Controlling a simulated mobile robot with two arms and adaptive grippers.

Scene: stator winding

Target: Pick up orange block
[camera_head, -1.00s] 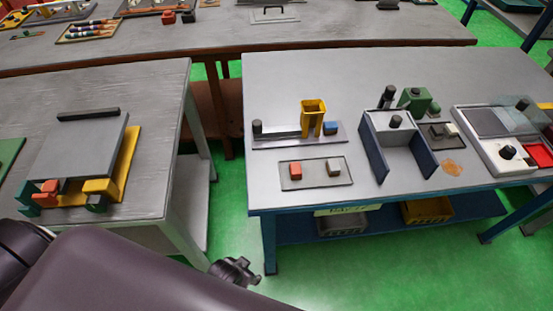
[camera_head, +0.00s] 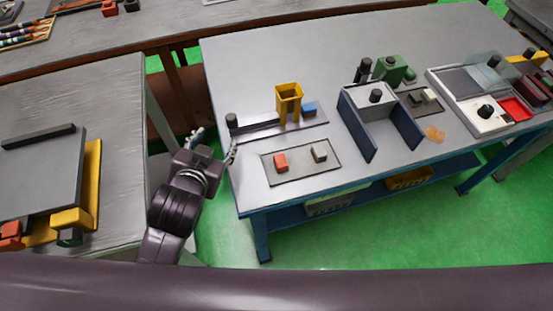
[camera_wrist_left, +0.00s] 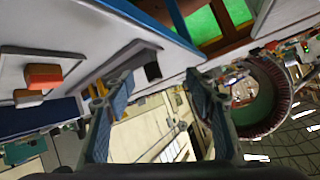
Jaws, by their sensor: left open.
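The orange block (camera_head: 281,163) sits on the left part of a flat grey tray (camera_head: 318,174) near the table's front left corner, with a small grey block (camera_head: 319,154) to its right. My left gripper (camera_head: 214,142) is at the left edge of that table, left of the tray and apart from the block. In the left wrist view the orange block (camera_wrist_left: 44,77) shows at the upper left, outside the fingers. The left gripper (camera_wrist_left: 158,92) is open there, with nothing between its fingertips. My right gripper is not in view.
Behind the tray stands a fixture with a yellow upright (camera_head: 289,103) and a blue block (camera_head: 309,109). A dark blue-walled box (camera_head: 380,112) stands to the right. Another table (camera_head: 115,195) is at the left, with a gap between the tables.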

